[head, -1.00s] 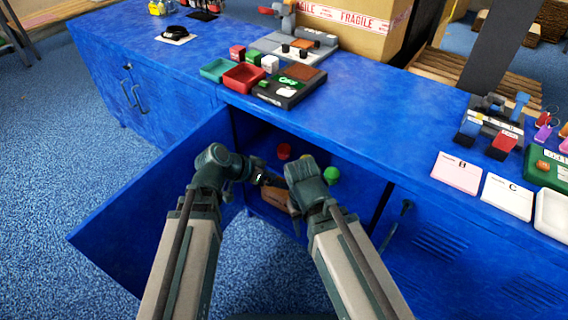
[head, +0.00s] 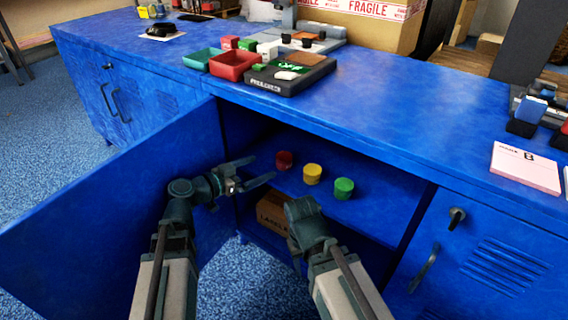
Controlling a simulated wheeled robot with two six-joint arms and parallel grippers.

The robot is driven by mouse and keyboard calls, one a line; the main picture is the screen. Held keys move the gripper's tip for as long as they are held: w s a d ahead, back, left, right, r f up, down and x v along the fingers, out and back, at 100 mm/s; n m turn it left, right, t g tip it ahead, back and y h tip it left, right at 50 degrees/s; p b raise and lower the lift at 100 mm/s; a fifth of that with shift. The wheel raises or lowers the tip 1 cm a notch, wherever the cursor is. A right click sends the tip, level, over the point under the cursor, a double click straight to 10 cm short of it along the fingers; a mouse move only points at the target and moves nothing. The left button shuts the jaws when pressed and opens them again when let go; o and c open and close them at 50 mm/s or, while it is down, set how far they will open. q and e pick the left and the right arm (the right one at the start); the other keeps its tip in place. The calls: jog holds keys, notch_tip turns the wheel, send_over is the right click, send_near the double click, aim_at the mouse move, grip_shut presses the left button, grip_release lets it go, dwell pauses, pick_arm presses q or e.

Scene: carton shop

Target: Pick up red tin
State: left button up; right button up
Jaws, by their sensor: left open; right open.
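The red tin (head: 284,160) stands on the shelf inside the open blue cabinet, leftmost in a row with a yellow tin (head: 312,174) and a green tin (head: 343,188). My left gripper (head: 262,172) is open and empty, its fingers pointing right toward the red tin from the left, apart from it as far as I can see. My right gripper (head: 296,262) is low in front of the cabinet, below the shelf tins. Its fingers are mostly hidden behind its own wrist.
The open cabinet door (head: 100,225) stands to the left of my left arm. A brown labelled carton (head: 272,212) sits on the lower level behind my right gripper. The blue countertop (head: 400,110) overhangs the shelf, with red and green trays above.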

aim_at(291, 155)
pick_arm(q)
jog(key=b+x, duration=0.2)
jog(key=x, duration=1.1)
jog(key=shift+w+d+f+b, duration=0.2)
jog(key=shift+w+d+b, duration=0.05)
jog(key=shift+b, duration=0.05)
jog(key=c, duration=1.5)
jog(key=shift+r, duration=0.2)
notch_tip(291, 155, up, 10)
jog(key=p, duration=1)
jog(key=shift+f, duration=0.15)
jog(key=shift+s, duration=0.15)
